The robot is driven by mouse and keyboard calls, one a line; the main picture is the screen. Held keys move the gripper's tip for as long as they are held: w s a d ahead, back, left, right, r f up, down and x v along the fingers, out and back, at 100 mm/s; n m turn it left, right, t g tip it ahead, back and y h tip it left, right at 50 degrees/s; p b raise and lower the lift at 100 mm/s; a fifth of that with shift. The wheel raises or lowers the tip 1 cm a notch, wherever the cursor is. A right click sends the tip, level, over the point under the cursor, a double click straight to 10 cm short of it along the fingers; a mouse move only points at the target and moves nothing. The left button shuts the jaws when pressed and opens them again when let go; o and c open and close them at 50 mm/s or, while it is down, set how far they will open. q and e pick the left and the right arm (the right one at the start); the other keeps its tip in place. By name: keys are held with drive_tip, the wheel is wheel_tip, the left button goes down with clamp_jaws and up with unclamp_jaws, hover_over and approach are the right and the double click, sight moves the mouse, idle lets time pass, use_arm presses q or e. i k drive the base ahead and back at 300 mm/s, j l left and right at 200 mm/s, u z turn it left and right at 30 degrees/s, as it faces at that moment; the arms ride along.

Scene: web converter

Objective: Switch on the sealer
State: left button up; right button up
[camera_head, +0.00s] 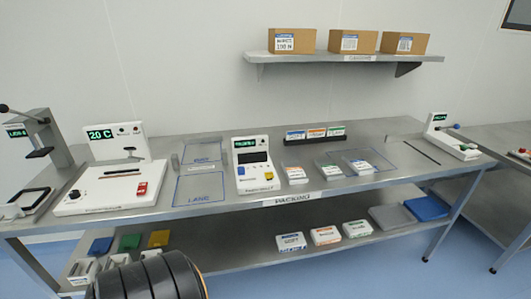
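A white machine with a green "20 C" display (101,135) stands at the left of the steel table; its temperature reading suggests it is the sealer. Its flat white base (85,200) carries a dark bar (122,173) across the top. A red switch (141,188) sits at the base's front right; its lettering and position are too small to tell. Neither of my grippers shows in the head view.
A lever press (38,150) stands left of the machine, and blue-outlined lane mats (205,187) lie to its right. A display unit (254,165) and small packs (294,175) sit mid-table. A lower shelf (235,255) holds packs and bins. A dark ribbed part of mine fills the bottom left.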

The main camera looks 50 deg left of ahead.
sight(142, 190)
drive_tip(key=i+j+u, duration=0.1)
drive_tip(key=u, duration=0.3)
drive_tip(key=i+u, duration=0.35)
drive_tip(key=i+j+u, duration=0.1)
drive_tip(key=u, duration=0.3)
